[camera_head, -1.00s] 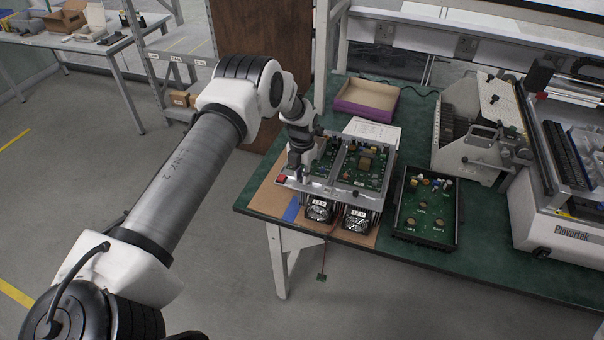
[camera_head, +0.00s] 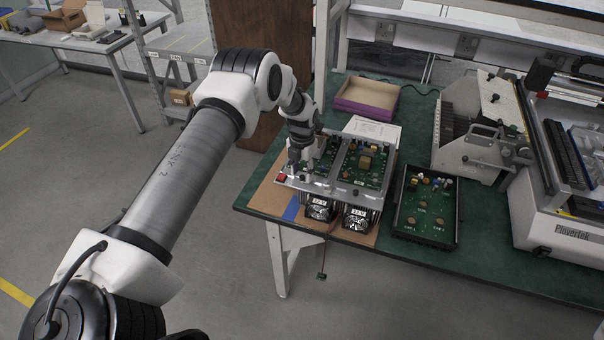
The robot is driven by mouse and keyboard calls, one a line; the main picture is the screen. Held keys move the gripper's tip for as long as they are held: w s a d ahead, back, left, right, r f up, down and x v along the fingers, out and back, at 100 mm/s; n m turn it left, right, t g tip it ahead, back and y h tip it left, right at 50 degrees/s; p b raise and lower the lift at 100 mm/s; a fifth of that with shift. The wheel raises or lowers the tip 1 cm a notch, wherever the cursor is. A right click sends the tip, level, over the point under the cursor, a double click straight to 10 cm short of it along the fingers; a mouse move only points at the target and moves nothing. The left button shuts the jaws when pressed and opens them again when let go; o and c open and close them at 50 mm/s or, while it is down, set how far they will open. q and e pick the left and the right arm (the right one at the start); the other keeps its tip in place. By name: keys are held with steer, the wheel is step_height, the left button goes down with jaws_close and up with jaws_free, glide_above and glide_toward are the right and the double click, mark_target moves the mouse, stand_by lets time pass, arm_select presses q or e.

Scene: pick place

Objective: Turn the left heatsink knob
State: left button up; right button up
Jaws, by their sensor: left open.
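The board fixture (camera_head: 335,190) stands at the front left of the green workbench, with green circuit boards (camera_head: 362,165) in a metal frame. Two fan-like heatsink units (camera_head: 319,208) and (camera_head: 355,217) show below its front edge. My left gripper (camera_head: 294,168) points down over the left end of the frame, close to a red part (camera_head: 281,177). Its fingers are small and dark here, and I see nothing held between them. I cannot make out the left heatsink knob or tell whether the gripper touches anything. My right gripper is out of view.
A black tray of components (camera_head: 427,207) lies right of the fixture. A purple-sided box (camera_head: 366,98) and a white paper (camera_head: 372,131) lie behind it. A large machine (camera_head: 560,190) fills the right side. The bench front at lower right (camera_head: 520,275) is clear.

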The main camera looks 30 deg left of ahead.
mark_target(302, 176)
arm_select(q)
step_height(302, 176, up, 11)
steer(key=shift+f, duration=0.2)
stand_by(0.3)
